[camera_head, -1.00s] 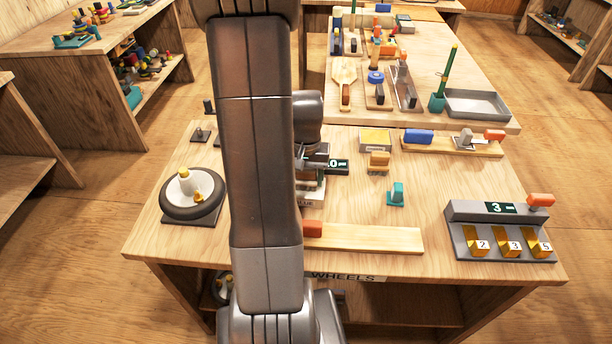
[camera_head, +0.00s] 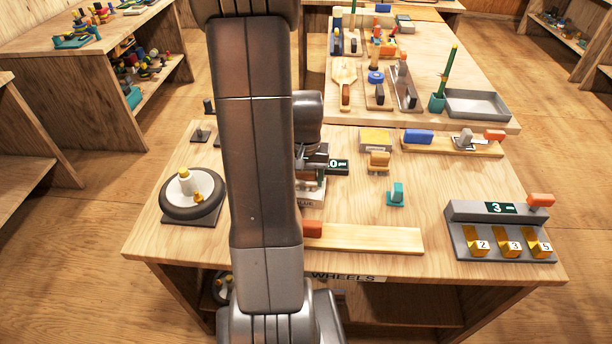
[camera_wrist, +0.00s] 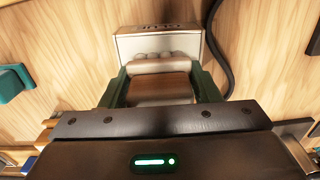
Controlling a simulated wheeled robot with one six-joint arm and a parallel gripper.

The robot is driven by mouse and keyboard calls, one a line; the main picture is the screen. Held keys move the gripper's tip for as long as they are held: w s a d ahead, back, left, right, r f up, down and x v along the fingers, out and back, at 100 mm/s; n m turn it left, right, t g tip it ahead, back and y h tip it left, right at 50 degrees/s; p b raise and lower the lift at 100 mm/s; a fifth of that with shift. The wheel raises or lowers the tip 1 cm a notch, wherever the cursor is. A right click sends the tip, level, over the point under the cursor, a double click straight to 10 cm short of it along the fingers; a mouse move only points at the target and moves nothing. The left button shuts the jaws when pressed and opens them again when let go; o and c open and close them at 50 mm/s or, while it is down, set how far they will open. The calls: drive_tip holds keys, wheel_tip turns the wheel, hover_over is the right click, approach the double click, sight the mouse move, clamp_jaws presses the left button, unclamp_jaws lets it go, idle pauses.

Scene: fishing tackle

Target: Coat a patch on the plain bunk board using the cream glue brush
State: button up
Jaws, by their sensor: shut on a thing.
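My gripper (camera_wrist: 161,90) is shut on the cream glue brush (camera_wrist: 160,85). In the wrist view its cream and tan body sits between the two green fingers. The white glue box (camera_wrist: 158,44), its label upside down, is just beyond the brush; I cannot tell whether they touch. In the head view the glue box (camera_head: 309,199) shows partly beside my arm, which hides most of the gripper and brush. A pale, plain board (camera_head: 370,239) lies at the table's front edge with an orange block (camera_head: 312,229) at its left end.
A wheel (camera_head: 192,195) is left. A cable (camera_wrist: 218,50) runs beside the glue box.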

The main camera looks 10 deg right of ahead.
drive_tip(key=shift+r+p, duration=2.55)
drive_tip(key=shift+r, duration=0.95)
drive_tip(key=shift+f, duration=0.1)
